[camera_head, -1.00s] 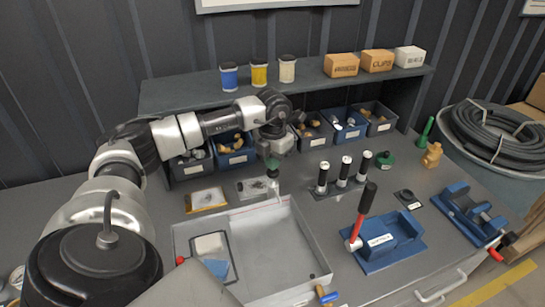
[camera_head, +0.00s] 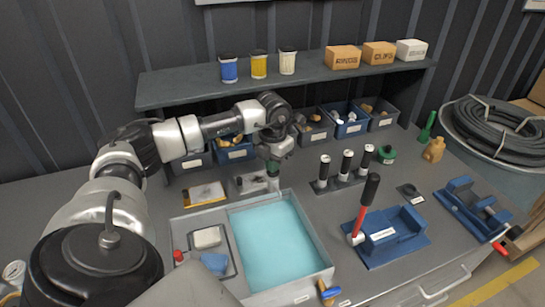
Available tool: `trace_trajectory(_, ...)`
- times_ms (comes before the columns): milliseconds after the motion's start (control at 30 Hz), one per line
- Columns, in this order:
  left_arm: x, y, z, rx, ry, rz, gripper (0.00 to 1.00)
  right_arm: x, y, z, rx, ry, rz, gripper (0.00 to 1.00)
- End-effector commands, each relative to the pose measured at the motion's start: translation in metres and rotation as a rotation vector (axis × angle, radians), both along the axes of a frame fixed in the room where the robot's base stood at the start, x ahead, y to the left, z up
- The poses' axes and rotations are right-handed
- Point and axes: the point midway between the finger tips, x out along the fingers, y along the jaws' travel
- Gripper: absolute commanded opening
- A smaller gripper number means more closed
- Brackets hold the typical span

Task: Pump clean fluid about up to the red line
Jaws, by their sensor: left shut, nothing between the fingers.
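A grey basin (camera_head: 326,262) in the front middle holds light blue fluid (camera_head: 272,240) across its wide compartment. The surface looks flat and clear. I cannot make out a red line on the basin wall. My left gripper (camera_head: 273,164) is shut and empty at the basin's back edge. A small green part shows directly below it, beside a thin spout at the rim; whether they touch is hidden. A blue unit (camera_head: 385,240) with a red lever and black grip (camera_head: 366,205) stands right of the basin, lever upright and leaning slightly. My right gripper is not in view.
A side tray with a sponge (camera_head: 207,237) and blue cloth (camera_head: 215,262) sits at the basin's left. Black cylinders (camera_head: 346,165) stand behind the blue unit. Bins and a shelf (camera_head: 180,95) line the back. A hose coil (camera_head: 497,125) lies at right.

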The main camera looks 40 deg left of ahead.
Motion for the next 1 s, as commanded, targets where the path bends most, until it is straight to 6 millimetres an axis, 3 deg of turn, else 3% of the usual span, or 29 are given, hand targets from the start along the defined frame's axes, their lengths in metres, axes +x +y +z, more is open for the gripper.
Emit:
trace_trajectory(167,-0.001,-0.001,0.0,-0.001,0.007,-0.002,0.0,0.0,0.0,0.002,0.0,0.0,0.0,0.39)
trace_trajectory(700,-0.001,-0.001,0.036,-0.001,0.005,-0.002,0.0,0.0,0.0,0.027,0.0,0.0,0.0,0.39)
trace_trajectory(1000,-0.001,-0.001,0.036,-0.001,0.003,-0.001,0.0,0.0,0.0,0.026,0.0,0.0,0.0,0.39)
